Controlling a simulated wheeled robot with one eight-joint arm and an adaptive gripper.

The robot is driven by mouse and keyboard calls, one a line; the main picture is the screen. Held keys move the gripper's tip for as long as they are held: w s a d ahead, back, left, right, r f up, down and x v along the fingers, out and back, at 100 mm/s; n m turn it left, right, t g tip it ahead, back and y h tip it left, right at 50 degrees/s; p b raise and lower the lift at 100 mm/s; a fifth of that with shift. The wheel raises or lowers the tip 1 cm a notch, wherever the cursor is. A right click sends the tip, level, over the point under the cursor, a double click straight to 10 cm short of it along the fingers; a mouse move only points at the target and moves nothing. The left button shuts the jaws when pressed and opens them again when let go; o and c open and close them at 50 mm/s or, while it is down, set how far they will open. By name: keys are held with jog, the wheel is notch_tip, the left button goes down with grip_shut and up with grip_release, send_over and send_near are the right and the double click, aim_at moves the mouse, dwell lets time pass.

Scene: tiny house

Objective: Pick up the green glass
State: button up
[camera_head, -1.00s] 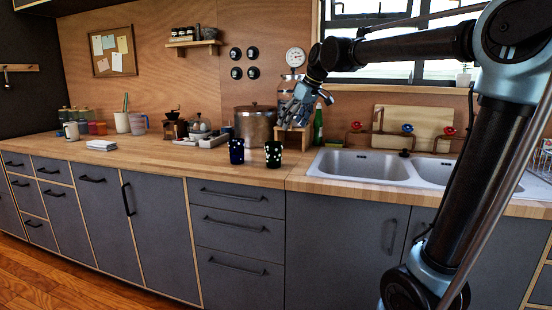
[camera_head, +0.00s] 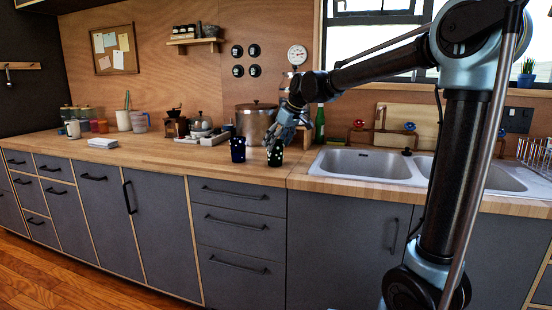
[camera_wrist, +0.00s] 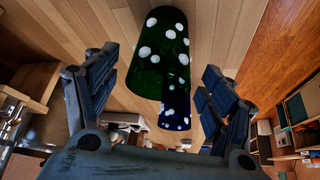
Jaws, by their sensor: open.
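The green glass (camera_head: 275,156) is dark green with white dots and stands upright on the wooden counter near its front edge. My gripper (camera_head: 272,139) is just above it, pointing down, and partly overlaps its top in the head view. In the wrist view the green glass (camera_wrist: 157,55) lies ahead between the two spread fingers of my gripper (camera_wrist: 155,85), apart from both. A dark blue glass with white dots (camera_head: 238,150) stands just left of the green one. In the wrist view the blue glass (camera_wrist: 177,105) is partly hidden behind the green glass.
A large metal pot (camera_head: 254,121) stands behind the glasses. A green bottle (camera_head: 320,124) stands to the right of my gripper, by the double sink (camera_head: 362,162). The counter (camera_head: 185,158) left of the blue glass is clear.

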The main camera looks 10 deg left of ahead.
jog(key=shift+a+x, duration=0.25)
jog(key=shift+x, duration=2.45)
jog(key=shift+w+r, duration=0.1)
jog(key=shift+r, duration=0.15)
jog(key=c, duration=1.3)
